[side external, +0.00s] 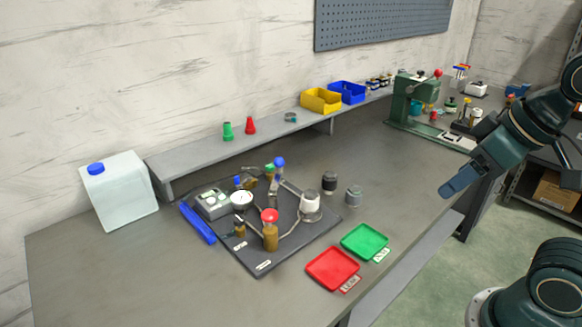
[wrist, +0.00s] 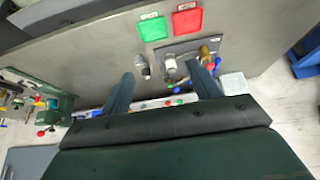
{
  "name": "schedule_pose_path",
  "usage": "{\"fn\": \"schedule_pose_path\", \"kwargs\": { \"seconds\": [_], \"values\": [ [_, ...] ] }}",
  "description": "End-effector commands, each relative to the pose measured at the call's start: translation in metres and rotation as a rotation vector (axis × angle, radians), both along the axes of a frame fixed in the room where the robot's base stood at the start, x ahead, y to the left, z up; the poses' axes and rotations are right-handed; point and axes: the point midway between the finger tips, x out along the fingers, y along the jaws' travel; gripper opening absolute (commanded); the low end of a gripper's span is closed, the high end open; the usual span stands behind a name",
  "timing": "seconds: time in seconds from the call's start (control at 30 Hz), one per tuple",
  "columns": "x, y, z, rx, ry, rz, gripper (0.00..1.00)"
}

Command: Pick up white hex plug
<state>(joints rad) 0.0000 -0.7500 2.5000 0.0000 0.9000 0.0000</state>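A white capped piece (side external: 311,203), which looks like the white hex plug, stands upright on the right part of a dark board (side external: 262,262). In the wrist view it (wrist: 170,63) shows small between my fingers, too small to make out a hex shape. My gripper (side external: 455,185) hangs in the air at the right, beyond the bench's front edge and well apart from the plug. In the wrist view my gripper (wrist: 160,69) has its two fingers wide apart with nothing held between them.
The board also carries a red-topped brown bottle (side external: 270,230), a gauge (side external: 242,200) and hoses. A black jar (side external: 329,181) and a grey jar (side external: 353,195) stand just right of it. Red (side external: 332,268) and green (side external: 364,242) trays lie in front.

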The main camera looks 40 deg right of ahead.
Motion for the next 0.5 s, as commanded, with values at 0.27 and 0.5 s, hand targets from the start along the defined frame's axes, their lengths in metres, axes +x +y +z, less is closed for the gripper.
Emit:
{"fn": "schedule_pose_path", "kwargs": {
  "seconds": [0.27, 0.5],
  "values": [
    [0.0001, 0.0, 0.0, 0.0, 0.0, 0.0, 0.67],
    [0.0082, 0.0001, 0.0044, 0.02, 0.015, -0.038, 0.67]
  ]
}}
